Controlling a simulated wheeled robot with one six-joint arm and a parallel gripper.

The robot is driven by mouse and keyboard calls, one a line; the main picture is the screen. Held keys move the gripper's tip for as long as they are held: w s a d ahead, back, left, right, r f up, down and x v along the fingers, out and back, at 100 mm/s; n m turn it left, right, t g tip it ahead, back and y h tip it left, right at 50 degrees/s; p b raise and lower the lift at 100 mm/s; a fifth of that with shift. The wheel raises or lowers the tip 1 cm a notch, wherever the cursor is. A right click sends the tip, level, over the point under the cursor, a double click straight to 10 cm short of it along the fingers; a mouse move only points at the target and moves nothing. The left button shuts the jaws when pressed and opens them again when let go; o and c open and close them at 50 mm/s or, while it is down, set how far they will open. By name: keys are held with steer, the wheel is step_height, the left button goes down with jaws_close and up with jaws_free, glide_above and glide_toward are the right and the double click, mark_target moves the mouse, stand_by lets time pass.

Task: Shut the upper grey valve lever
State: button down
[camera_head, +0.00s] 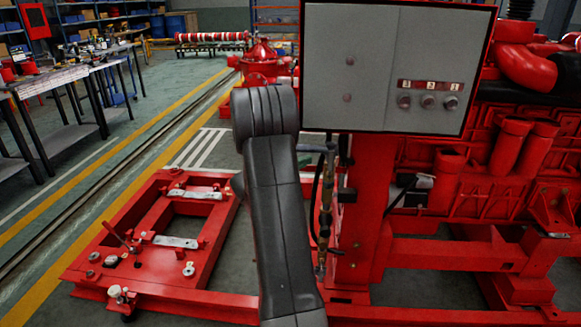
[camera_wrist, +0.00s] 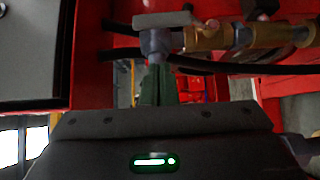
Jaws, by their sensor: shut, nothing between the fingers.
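In the wrist view, a flat grey valve lever (camera_wrist: 166,20) lies across the top of the picture, above a grey fitting (camera_wrist: 155,42) joined to a brass valve body (camera_wrist: 205,38). My gripper (camera_wrist: 157,72) is shut and empty. Its narrow fingers point up at the grey fitting, just below the lever; I cannot tell whether they touch. A second small handle (camera_wrist: 263,8) is partly cut off at the top edge. In the head view the brass valve pipework (camera_head: 325,200) runs down beside the red post; the levers are too small to tell, and my arm hides the gripper.
A grey control box (camera_head: 385,65) hangs above the pipework. It also shows at left in the wrist view (camera_wrist: 30,45). Black hoses (camera_wrist: 205,67) run close to the fingers. The red post (camera_head: 368,215) and engine (camera_head: 470,165) stand right; a red base frame (camera_head: 150,285) lies left.

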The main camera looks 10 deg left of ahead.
mark_target(333, 160)
steer(key=shift+w+d, duration=0.15)
steer(key=shift+d, duration=2)
steer(key=shift+d, duration=0.1)
steer(key=shift+d+r+m+b, duration=0.1)
steer(key=shift+d+m+b, duration=0.05)
steer(key=shift+m+b, duration=0.2)
steer(key=shift+d+g+y+b, duration=0.15)
steer(key=shift+g+y+b, duration=0.15)
steer(key=shift+b, duration=0.1)
steer(key=d+m+y+b, duration=0.1)
steer(key=b, duration=0.1)
steer(key=d+m+g+y+b, duration=0.1)
steer(key=b, duration=0.1)
steer(key=shift+d+r, duration=0.15)
steer(key=shift+r, duration=0.1)
steer(key=d+f+m+g+y, duration=0.2)
steer(key=d+f+m+y, duration=0.1)
steer(key=d+y, duration=0.4)
steer(key=shift+d+f+m, duration=0.4)
steer(key=shift+d+m, duration=0.15)
steer(key=shift+m, duration=0.3)
steer(key=shift+d, duration=0.1)
